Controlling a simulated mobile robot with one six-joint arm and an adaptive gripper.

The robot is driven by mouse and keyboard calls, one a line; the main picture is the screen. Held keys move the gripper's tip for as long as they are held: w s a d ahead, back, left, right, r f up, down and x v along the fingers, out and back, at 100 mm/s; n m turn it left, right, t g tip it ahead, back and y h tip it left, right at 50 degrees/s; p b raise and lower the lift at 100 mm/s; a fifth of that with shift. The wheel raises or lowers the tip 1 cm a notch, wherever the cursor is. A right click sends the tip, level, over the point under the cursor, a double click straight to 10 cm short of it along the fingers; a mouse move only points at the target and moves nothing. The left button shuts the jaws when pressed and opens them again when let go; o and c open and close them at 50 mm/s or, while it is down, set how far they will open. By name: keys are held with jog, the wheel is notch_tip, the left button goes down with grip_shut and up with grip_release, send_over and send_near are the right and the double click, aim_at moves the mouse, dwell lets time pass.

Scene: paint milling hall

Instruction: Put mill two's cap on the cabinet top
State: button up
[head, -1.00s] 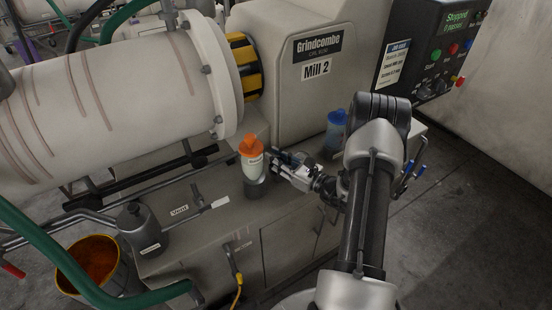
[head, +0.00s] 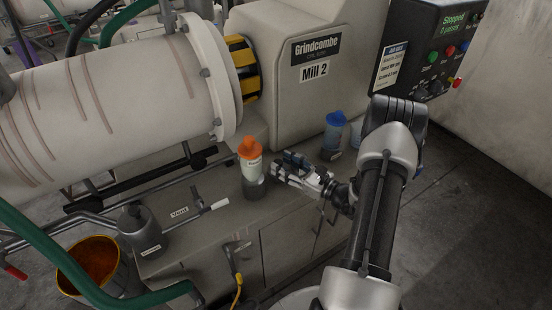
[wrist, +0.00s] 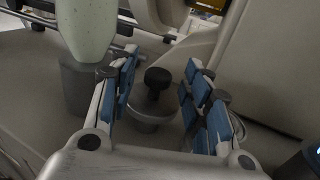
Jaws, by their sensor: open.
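A pale cap with a round black knob (wrist: 156,84) shows in the wrist view, centred between my fingers. It sits on or in the grey cabinet; I cannot tell how it is seated. In the head view I cannot make it out, and my gripper (head: 280,170) may hide it. My gripper also shows in the wrist view (wrist: 162,62), open, its blue-padded fingers on either side of the knob with gaps. The cabinet top (head: 205,232) is the flat grey surface below Mill 2 (head: 314,72).
An orange-capped bottle (head: 252,160) stands in a dark holder just left of my gripper; it also shows in the wrist view (wrist: 86,40). A blue-capped bottle (head: 335,122) stands behind right. A grey can (head: 140,232) and a vent lever (head: 205,208) are on the left.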

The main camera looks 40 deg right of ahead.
jog(key=p+v, duration=0.1)
jog(key=v, duration=0.7)
jog(key=shift+p, duration=0.35)
jog(key=shift+f, duration=0.1)
